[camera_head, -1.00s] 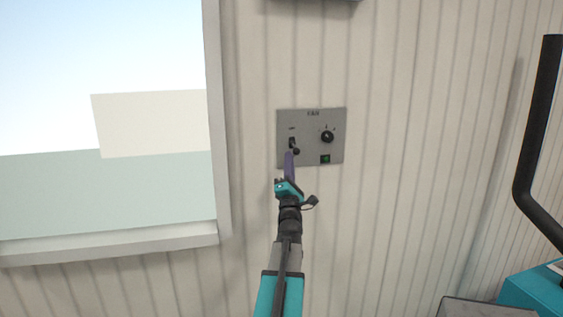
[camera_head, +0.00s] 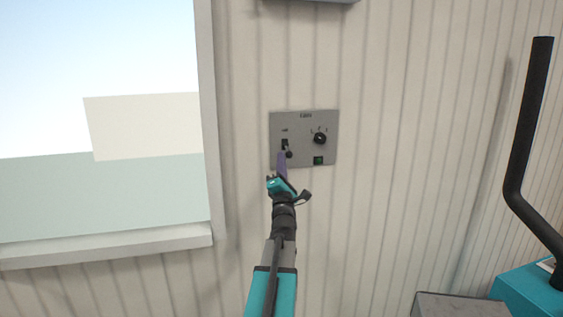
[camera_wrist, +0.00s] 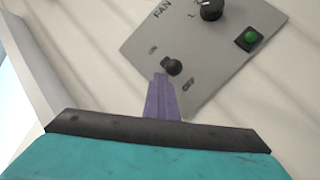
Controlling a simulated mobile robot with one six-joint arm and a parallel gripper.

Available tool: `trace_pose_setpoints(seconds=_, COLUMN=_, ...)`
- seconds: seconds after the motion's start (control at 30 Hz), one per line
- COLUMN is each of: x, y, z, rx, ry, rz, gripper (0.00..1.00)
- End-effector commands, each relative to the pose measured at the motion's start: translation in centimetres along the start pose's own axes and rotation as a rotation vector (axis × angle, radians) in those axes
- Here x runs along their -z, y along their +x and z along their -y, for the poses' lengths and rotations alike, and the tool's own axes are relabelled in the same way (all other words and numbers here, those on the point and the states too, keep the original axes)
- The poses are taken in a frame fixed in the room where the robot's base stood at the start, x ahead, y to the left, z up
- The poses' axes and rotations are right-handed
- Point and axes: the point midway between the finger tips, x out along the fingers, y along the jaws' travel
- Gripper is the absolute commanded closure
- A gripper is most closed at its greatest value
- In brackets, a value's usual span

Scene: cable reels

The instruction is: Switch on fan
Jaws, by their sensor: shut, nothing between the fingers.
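The grey fan panel (camera_head: 303,123) is fixed to the ribbed wall. It also shows tilted in the wrist view (camera_wrist: 215,60), with "FAN", "ON" and "OFF" labels. A black toggle switch (camera_wrist: 172,67) sits between ON and OFF; in the head view its upper part shows (camera_head: 285,143). A black knob (camera_head: 320,138) and a green lamp (camera_head: 318,160) are on the panel's right side. My gripper (camera_wrist: 161,78) is shut and empty, its purple fingers pointing at the panel. The fingertips are just beside the toggle; I cannot tell whether they touch it.
A window frame (camera_head: 206,125) is left of the panel. A grey box edge (camera_head: 310,2) is above it. A black bent tube (camera_head: 527,130), a teal body (camera_head: 530,292) and a grey box (camera_head: 462,305) stand at the right. The wall around the panel is bare.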

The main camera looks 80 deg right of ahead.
Motion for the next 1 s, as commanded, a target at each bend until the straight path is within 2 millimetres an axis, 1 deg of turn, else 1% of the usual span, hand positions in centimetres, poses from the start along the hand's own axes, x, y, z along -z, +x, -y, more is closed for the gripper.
trace_pose_setpoints(seconds=0.03, x=-0.33, y=-0.01, z=0.27, rx=0.006, ry=0.001, rz=0.004, gripper=1.0)
trace_pose_setpoints(seconds=0.67, x=-0.53, y=-0.06, z=0.45, rx=0.009, ry=0.001, rz=0.007, gripper=1.0)
trace_pose_setpoints(seconds=1.0, x=0.22, y=-0.25, z=0.66, rx=0.009, ry=0.001, rz=0.006, gripper=1.0)
